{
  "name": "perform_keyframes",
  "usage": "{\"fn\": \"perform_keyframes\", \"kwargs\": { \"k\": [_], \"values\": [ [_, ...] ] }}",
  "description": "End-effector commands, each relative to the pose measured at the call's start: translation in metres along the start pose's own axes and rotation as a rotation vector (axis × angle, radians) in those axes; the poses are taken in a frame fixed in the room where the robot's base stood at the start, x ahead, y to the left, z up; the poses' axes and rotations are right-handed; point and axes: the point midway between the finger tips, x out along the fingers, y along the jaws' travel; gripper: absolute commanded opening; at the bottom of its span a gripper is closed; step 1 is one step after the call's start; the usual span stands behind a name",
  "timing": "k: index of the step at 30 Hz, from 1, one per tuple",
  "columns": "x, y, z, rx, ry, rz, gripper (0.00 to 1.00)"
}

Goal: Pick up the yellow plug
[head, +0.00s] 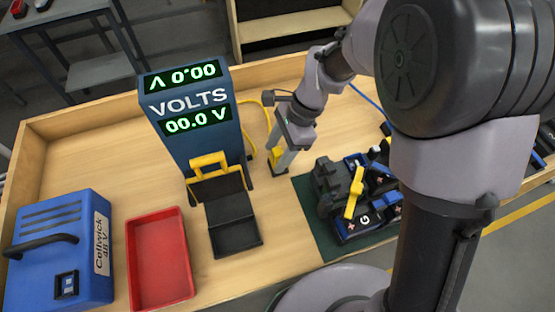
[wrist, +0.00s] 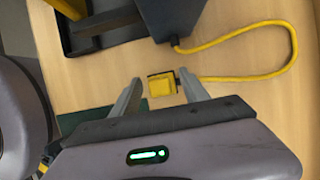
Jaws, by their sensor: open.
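The yellow plug (wrist: 162,84) lies on the wooden table at the end of a yellow cable (wrist: 285,40), with a dark edge along one side. In the wrist view it shows between and just beyond the fingertips of my gripper (wrist: 163,86). The jaws are open, with a gap on both sides of the plug. In the head view my gripper (head: 281,163) points down at the table, right of the volt display, and the yellow plug (head: 272,157) is partly hidden by a finger. I cannot tell the fingertips' height over the table.
A blue volt display (head: 190,125) stands close left of my gripper, with a black stand with a yellow handle (head: 235,235) before it. A red tray (head: 157,262) and a blue power box (head: 60,250) are left. A green mat (head: 312,220) with blue-black devices (head: 360,195) lies right.

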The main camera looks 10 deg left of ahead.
Motion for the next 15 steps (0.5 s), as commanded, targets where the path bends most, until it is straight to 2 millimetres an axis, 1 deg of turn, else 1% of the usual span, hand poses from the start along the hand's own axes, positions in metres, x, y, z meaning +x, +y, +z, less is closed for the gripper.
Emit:
{"fn": "perform_keyframes", "kwargs": {
  "k": [3, 11, 12, 15],
  "values": [
    [-0.0021, -0.0003, 0.0005, 0.000, 0.000, -0.001, 0.53],
    [-0.0024, -0.0003, 0.0004, -0.001, 0.000, -0.001, 0.02],
    [-0.0024, -0.0003, 0.0004, -0.001, 0.000, -0.001, 0.00],
    [-0.0025, -0.0003, 0.0004, -0.001, 0.000, -0.001, 0.00]
  ]
}}
